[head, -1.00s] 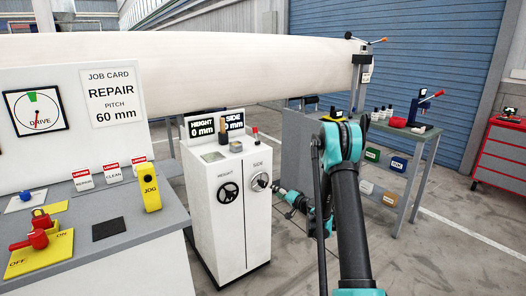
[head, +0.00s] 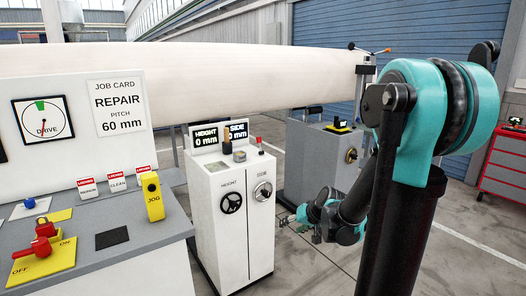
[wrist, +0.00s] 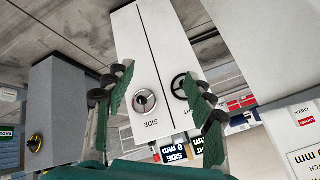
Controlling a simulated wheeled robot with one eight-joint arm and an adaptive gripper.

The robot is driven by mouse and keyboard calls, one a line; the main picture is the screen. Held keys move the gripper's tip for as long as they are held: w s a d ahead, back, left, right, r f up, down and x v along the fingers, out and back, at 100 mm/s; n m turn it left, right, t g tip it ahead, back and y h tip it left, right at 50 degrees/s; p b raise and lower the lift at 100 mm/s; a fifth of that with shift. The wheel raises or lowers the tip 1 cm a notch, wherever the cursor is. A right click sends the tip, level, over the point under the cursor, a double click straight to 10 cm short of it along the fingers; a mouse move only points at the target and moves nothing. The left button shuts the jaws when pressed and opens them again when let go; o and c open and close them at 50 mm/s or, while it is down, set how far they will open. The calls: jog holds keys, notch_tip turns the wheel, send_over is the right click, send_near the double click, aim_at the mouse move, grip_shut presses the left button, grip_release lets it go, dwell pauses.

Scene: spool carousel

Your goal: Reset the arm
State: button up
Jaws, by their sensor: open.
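My arm reaches in from the right in the head view, with its large teal joint high and close to the camera. My gripper (head: 287,220) is at its lower end, in front of and to the right of the white control cabinet (head: 233,225). In the wrist view the gripper (wrist: 158,74) is open, its two green fingers wide apart with nothing between them. The SIDE handwheel (wrist: 144,101) shows between the fingers, apart from them. The HEIGHT handwheel (wrist: 180,86) lies beside the right finger, partly covered by it.
A grey cabinet (head: 318,158) stands behind my arm. The desk (head: 150,253) with red switch and yellow JOG box (head: 153,200) is at left. A long pale roll (head: 230,72) spans the back. A red tool cart (head: 503,170) stands far right. Floor is clear at lower right.

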jog(key=s+d+f+h, duration=0.1)
jog(key=s+d, duration=0.2)
jog(key=s, duration=0.3)
jog(key=s+d+f+g+h, duration=0.1)
jog(key=s+d+h, duration=0.1)
jog(key=s, duration=0.5)
jog(key=s+d+f+g+h, duration=0.1)
jog(key=s+d, duration=0.2)
jog(key=s, duration=0.3)
jog(key=shift+s+d+f+h, duration=0.3)
jog(key=shift+s+f+h, duration=0.05)
jog(key=shift+f+h, duration=0.05)
jog(key=shift+c, duration=0.2)
